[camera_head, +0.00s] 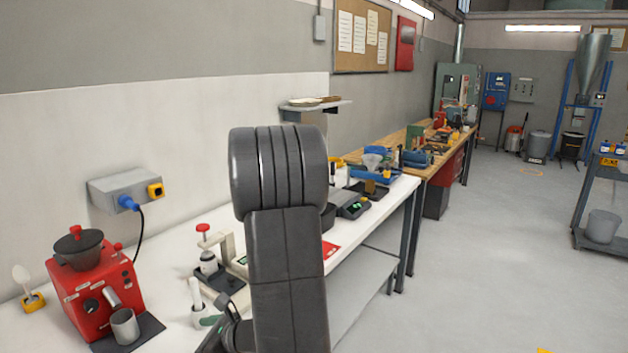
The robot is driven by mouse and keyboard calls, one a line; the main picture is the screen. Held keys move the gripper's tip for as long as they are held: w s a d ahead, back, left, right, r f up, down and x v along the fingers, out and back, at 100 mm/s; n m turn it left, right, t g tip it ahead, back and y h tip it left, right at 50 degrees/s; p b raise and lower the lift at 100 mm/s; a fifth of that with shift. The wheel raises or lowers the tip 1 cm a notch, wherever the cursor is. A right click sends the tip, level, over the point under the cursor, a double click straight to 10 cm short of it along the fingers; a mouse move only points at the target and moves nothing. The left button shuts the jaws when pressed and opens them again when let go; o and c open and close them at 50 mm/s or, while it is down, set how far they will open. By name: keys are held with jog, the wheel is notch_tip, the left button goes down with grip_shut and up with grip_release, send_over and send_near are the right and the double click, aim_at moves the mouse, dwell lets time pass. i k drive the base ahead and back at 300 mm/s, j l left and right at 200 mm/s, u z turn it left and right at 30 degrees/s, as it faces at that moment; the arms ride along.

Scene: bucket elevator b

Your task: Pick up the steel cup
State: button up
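The steel cup (125,327) is a small grey metal cup at the lower left. It stands upright on the dark base at the front of a red grinder-like machine (97,292), just below its spout. My arm rises through the middle of the view. A dark jointed part (228,328) shows at the arm's lower left, to the right of the cup and apart from it. It may be my wrist or gripper, but no fingertips can be made out. The arm hides part of the bench behind it.
A stand with a red knob (203,228) and a white bottle is right of the machine. A white-handled tool (197,300) stands near the dark arm part. A blue plug and cable hang from a wall box (125,188). The floor at right (480,270) is mostly clear.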

aim_at(124, 326)
jog(key=u, duration=1.15)
